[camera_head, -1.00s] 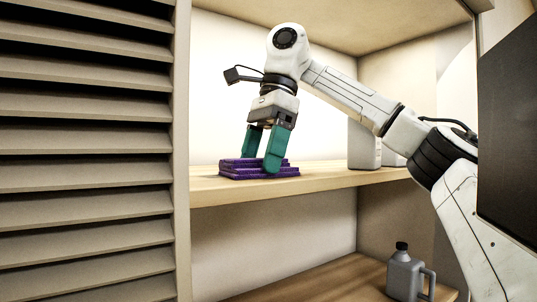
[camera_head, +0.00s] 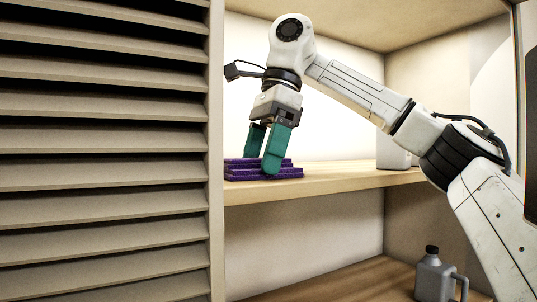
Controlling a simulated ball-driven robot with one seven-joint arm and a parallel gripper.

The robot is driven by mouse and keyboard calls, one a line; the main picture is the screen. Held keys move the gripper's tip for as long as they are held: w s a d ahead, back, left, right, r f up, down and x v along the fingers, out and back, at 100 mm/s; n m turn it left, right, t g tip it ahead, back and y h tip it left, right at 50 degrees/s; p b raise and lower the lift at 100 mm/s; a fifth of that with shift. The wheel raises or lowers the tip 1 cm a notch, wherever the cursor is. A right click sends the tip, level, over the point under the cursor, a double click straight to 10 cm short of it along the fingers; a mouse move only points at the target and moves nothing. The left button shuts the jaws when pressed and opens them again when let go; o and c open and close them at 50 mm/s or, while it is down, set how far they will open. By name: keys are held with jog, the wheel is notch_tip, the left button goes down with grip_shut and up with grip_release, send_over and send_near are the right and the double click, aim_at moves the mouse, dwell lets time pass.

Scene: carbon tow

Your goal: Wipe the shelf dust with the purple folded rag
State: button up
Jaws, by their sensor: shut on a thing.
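The purple folded rag (camera_head: 285,174) lies flat in layers on the wooden shelf (camera_head: 340,178), near its front edge and close to the left upright. My gripper (camera_head: 263,165) points down from above, its two teal fingers shut on the rag. The rag's left end is partly cut off by the upright. No dust can be made out on the shelf at this size.
A louvred panel (camera_head: 105,150) fills the left side, with an upright (camera_head: 216,150) at its edge. A pale container (camera_head: 391,153) stands on the shelf behind my arm. A grey jug (camera_head: 434,277) stands on the lower shelf (camera_head: 345,280). The shelf right of the rag looks clear.

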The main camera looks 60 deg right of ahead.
aim_at(309, 174)
jog(key=shift+w+a+r, duration=0.1)
jog(key=shift+w+a, duration=0.6)
jog(key=shift+a, duration=0.35)
jog(key=shift+s+d, duration=0.5)
jog(key=shift+d, duration=0.25)
jog(key=shift+s+d, duration=0.5)
jog(key=shift+d, duration=0.2)
jog(key=shift+s+d, duration=0.85)
jog(key=shift+d, duration=0.4)
jog(key=shift+s+d, duration=0.8)
jog(key=shift+d, duration=0.45)
jog(key=shift+s+d, duration=0.85)
jog(key=shift+d, duration=0.4)
jog(key=shift+w+a, duration=0.1)
jog(key=shift+w+a+f, duration=0.25)
jog(key=shift+w+a, duration=0.8)
jog(key=shift+w, duration=0.15)
jog(key=shift+w+a+r, duration=0.15)
jog(key=shift+w+a, duration=0.9)
jog(key=shift+w, duration=0.2)
jog(key=shift+w+a+r, duration=0.1)
jog(key=shift+w+a, duration=0.95)
jog(key=shift+w, duration=0.2)
